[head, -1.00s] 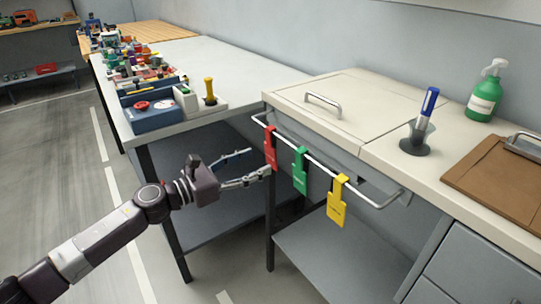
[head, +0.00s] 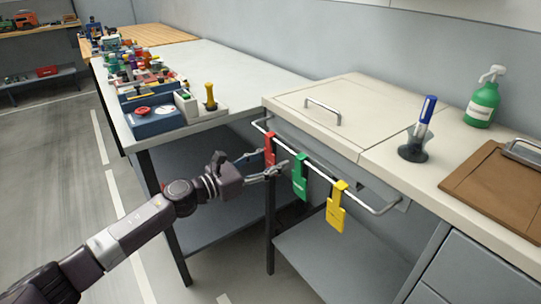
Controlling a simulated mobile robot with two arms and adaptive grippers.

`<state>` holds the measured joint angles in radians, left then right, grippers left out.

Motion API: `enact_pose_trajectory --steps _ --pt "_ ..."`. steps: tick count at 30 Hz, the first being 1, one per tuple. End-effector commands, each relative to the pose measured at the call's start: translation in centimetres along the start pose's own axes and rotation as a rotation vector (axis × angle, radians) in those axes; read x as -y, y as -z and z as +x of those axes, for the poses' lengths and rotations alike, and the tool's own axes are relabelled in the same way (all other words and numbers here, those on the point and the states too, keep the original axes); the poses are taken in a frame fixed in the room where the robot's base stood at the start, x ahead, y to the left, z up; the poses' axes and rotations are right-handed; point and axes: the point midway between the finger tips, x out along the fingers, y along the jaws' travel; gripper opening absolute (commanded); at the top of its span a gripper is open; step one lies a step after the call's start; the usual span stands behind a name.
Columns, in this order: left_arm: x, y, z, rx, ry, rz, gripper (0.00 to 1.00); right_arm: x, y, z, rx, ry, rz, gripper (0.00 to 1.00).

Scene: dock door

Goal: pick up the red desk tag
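The red desk tag (head: 270,146) hangs by its hook on the left part of the metal rail (head: 318,168) on the front of the light counter. My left gripper (head: 273,161) is at this tag with its fingers spread. The nearer finger crosses in front of the tag's lower part, and the other reaches the tag's left edge, its tip partly hidden. I cannot tell whether either finger touches the tag. My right gripper is not in view.
A green tag (head: 299,178) and a yellow tag (head: 336,207) hang on the same rail to the right; the green one is close to my fingertip. A blue marker (head: 425,110) stands in a holder on the counter. A grey workbench (head: 220,62) is at the left.

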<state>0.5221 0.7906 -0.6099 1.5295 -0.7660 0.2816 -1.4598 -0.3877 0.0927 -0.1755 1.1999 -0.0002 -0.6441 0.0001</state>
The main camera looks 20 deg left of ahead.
Motion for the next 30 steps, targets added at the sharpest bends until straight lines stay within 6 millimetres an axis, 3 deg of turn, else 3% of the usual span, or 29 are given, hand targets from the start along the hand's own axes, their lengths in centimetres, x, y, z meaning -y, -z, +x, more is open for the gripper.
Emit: enact_pose_trajectory --steps 6,20,26,30 --pt "0.0 0.0 0.0 0.0 0.0 0.0 0.24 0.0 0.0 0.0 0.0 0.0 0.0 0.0" --pt "-0.1 -0.5 -0.5 0.0 -0.001 0.001 0.24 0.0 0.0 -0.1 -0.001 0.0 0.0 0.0" --pt "-0.1 -1.9 -2.7 -0.002 -0.001 0.001 0.19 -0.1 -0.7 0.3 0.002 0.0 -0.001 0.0" --pt "-0.1 -3.5 -6.2 -0.005 -0.001 0.003 0.19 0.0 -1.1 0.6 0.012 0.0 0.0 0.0"
